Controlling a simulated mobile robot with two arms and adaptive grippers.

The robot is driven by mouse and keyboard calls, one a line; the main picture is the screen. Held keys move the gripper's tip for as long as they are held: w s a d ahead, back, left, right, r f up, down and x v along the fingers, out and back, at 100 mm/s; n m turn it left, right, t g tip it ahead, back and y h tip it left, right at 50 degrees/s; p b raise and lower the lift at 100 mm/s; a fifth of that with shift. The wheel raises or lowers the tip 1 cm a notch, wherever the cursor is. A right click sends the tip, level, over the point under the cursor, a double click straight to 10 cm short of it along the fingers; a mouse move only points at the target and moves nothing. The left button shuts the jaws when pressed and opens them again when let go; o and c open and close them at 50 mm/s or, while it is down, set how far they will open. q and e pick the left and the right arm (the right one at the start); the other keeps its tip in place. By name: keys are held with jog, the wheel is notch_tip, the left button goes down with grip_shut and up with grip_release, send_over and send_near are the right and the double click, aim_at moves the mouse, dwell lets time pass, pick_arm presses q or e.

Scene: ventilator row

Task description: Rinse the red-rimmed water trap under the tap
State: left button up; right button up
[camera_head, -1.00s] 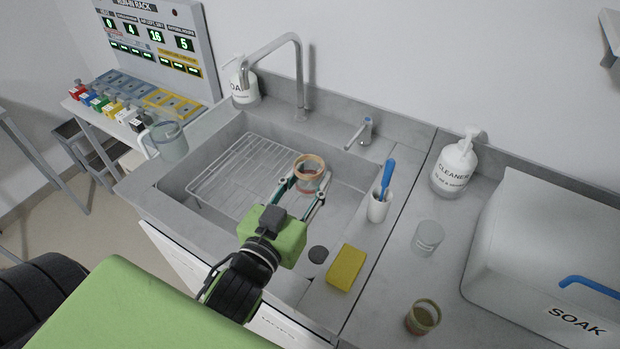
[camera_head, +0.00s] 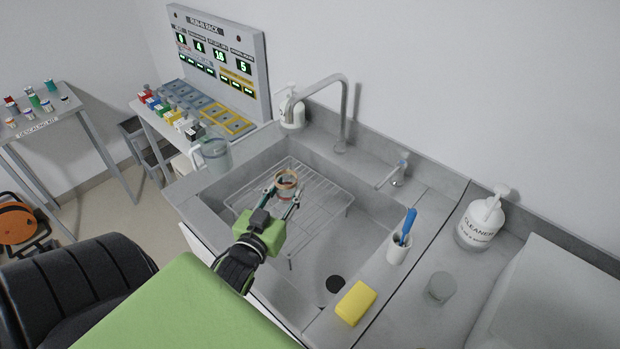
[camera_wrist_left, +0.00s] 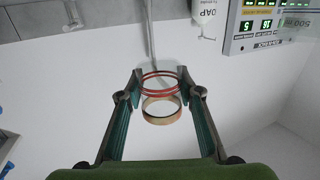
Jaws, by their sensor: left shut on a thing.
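My left gripper (camera_head: 283,197) is shut on a small clear trap with a reddish band (camera_head: 286,184), held above the wire rack in the sink. In the left wrist view the trap (camera_wrist_left: 161,100) sits between the fingertips, with red rings and a tan rim. The tap (camera_head: 345,105) rises from the back of the sink, its spout curving left. In the head view the trap appears below the spout's end, apart from it. I cannot see any water running. My right gripper is not in view.
The wire rack (camera_head: 325,190) stands in the sink (camera_head: 375,235). A clear jug (camera_head: 215,155) stands at the sink's left edge. A tap lever (camera_head: 393,176), brush cup (camera_head: 398,250), yellow sponge (camera_head: 356,302), clear cup (camera_head: 440,287) and cleaner bottle (camera_head: 478,222) lie to the right.

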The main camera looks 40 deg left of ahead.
aim_at(291, 173)
pick_arm(q)
jog(key=shift+a, duration=0.45)
jog(key=shift+a+f, duration=0.1)
jog(key=shift+a, duration=0.05)
jog(key=a+f+b+x, duration=0.2)
jog(key=b+x, duration=0.4)
jog(key=x, duration=0.7)
jog(key=shift+a, duration=0.2)
jog(key=shift+s, duration=0.1)
jog(key=d+p+v, duration=0.1)
jog(key=p+v, duration=0.2)
jog(key=v, duration=0.5)
jog(key=shift+w+d+f, duration=0.15)
jog(key=shift+w+d, duration=0.05)
